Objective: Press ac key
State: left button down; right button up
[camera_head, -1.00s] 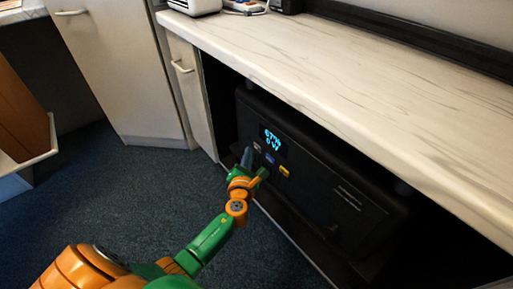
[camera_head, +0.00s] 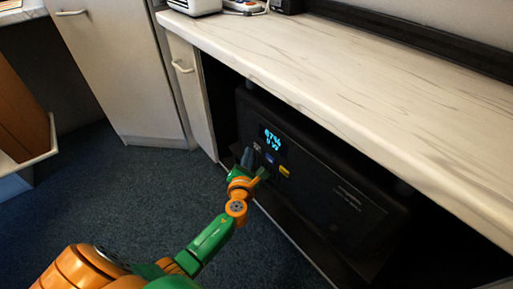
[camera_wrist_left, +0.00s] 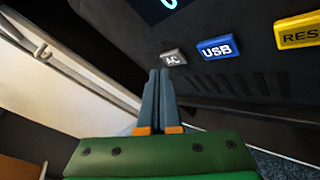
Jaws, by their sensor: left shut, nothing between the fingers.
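The black power unit (camera_head: 325,190) sits in the open bay under the counter, its lit display (camera_head: 271,140) reading 67% and a second line that looks like 0 W. The grey AC key (camera_wrist_left: 173,58) is on its front, left of the blue USB key (camera_wrist_left: 218,48) and the yellow RES key (camera_wrist_left: 298,36). My left gripper (camera_wrist_left: 160,72) is shut and empty. Its fingertips are just below and left of the AC key in the left wrist view; I cannot tell whether they touch it. In the head view the gripper (camera_head: 247,156) is in front of the unit's left end. My right gripper is not in view.
The marble-patterned counter (camera_head: 350,75) overhangs the bay. White cabinets (camera_head: 118,70) stand to the left of it. A toaster-like white appliance (camera_head: 195,6) is on the counter at the back. The dark blue carpet (camera_head: 110,200) is clear at the left.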

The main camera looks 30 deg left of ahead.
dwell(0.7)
pick_arm(q)
jog(key=shift+w+d, duration=0.15)
jog(key=shift+w, duration=0.25)
jog(key=shift+w+d, duration=0.15)
jog(key=shift+w, duration=0.25)
dwell(0.4)
dwell(0.4)
jog(key=shift+s+a+p, duration=0.3)
jog(key=shift+s, duration=0.5)
jog(key=s, duration=0.1)
jog(key=s+a+p, duration=0.1)
jog(key=s, duration=0.1)
jog(key=s+a, duration=0.1)
jog(key=shift+s, duration=0.3)
